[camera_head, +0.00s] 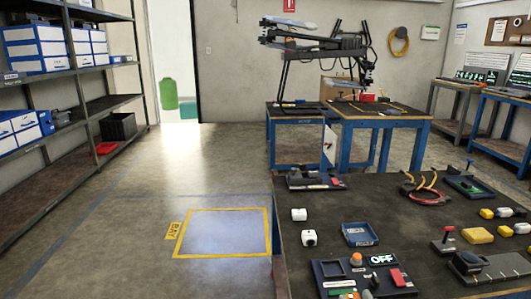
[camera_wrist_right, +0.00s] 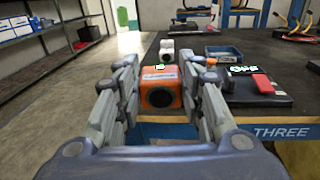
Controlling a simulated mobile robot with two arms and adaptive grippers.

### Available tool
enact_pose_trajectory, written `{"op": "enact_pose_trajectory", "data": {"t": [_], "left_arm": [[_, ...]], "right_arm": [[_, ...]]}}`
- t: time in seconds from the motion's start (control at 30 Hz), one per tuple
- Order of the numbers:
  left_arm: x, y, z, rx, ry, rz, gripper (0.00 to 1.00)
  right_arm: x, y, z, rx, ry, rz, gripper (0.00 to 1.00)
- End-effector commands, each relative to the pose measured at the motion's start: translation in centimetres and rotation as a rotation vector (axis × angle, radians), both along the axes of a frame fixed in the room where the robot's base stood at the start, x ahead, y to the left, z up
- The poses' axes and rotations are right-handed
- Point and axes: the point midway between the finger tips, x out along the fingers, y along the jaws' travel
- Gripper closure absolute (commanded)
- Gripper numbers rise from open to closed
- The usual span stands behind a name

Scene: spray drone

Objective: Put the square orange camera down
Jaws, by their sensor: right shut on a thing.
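The square orange camera (camera_wrist_right: 161,88) shows in the right wrist view, its round dark lens facing me. My right gripper (camera_wrist_right: 161,92) is shut on it, with one grey finger on each side. The camera is held upright at the near edge of the dark tabletop (camera_wrist_right: 258,45); I cannot tell its height above the surface. The head view shows neither the held camera nor my right gripper. My left gripper is in neither view.
A yellow-bordered floor bay (camera_head: 225,211) lies left. A drone (camera_head: 318,41) stands on the blue-framed bench behind.

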Motion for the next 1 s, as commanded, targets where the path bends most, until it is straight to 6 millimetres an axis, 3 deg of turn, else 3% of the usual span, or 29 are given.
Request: {"op": "enact_pose_trajectory", "data": {"t": [0.13, 0.37, 0.57, 0.77, 1.0], "left_arm": [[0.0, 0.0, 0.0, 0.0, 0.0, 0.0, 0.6], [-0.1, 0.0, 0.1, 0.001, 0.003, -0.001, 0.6], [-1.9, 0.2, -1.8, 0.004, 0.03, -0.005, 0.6], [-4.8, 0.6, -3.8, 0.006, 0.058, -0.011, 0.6], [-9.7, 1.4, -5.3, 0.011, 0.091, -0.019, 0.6]], "right_arm": [[-1.6, 1.0, 1.2, 0.012, 0.004, -0.07, 0.89], [-3.4, 1.0, 2.9, -0.004, 0.03, -0.163, 0.89], [-4.6, 0.8, 5.6, -0.017, 0.032, -0.164, 0.89], [-6.1, 0.7, 8.4, -0.018, 0.034, -0.17, 0.89], [-8.1, 0.7, 12.0, -0.018, 0.034, -0.169, 0.89]]}}
